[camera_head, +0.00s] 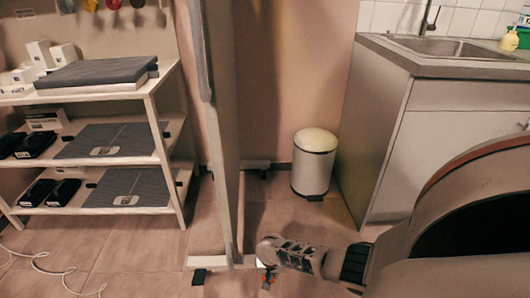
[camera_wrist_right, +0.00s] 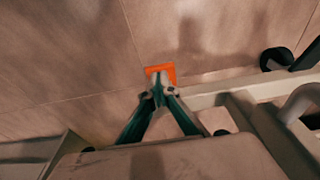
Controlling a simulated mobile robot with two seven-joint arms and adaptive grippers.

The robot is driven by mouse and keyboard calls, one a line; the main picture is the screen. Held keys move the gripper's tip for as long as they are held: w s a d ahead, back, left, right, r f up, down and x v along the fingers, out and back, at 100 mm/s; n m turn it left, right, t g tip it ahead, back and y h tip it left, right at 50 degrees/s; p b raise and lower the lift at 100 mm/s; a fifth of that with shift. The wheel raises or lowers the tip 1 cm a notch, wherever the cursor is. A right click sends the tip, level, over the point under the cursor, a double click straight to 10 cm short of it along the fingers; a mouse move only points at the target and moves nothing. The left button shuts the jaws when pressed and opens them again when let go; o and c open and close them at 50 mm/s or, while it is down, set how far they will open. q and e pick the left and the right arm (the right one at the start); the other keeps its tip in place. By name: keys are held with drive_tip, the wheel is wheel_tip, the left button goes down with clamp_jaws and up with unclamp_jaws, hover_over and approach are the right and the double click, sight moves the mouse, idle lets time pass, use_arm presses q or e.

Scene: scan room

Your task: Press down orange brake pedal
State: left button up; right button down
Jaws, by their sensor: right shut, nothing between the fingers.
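The orange brake pedal (camera_wrist_right: 168,69) shows in the right wrist view just beyond my fingertips, low over the floor. In the head view only a small orange bit (camera_head: 266,283) shows below my right arm, at the foot of a tall white panel on a stand. My right gripper (camera_wrist_right: 157,92) is shut and empty, its tips overlapping the near part of the pedal in the picture. I cannot tell whether they touch it. In the head view my right arm reaches in from the right and hides most of the pedal. My left gripper is not in view.
The white panel (camera_head: 220,130) stands upright left of my arm, with a low foot bar (camera_head: 205,262). A white bin (camera_head: 314,165) and a sink cabinet (camera_head: 455,140) are at the right. A shelf (camera_head: 105,208) stands left. A white cable (camera_head: 50,271) lies on the floor.

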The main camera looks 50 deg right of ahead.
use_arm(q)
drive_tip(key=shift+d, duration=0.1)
use_arm(e)
drive_tip(key=shift+w, duration=0.1)
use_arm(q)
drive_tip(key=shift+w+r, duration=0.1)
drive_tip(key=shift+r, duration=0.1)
use_arm(e)
drive_tip(key=shift+a+f, duration=0.15)
drive_tip(key=shift+a, duration=0.05)
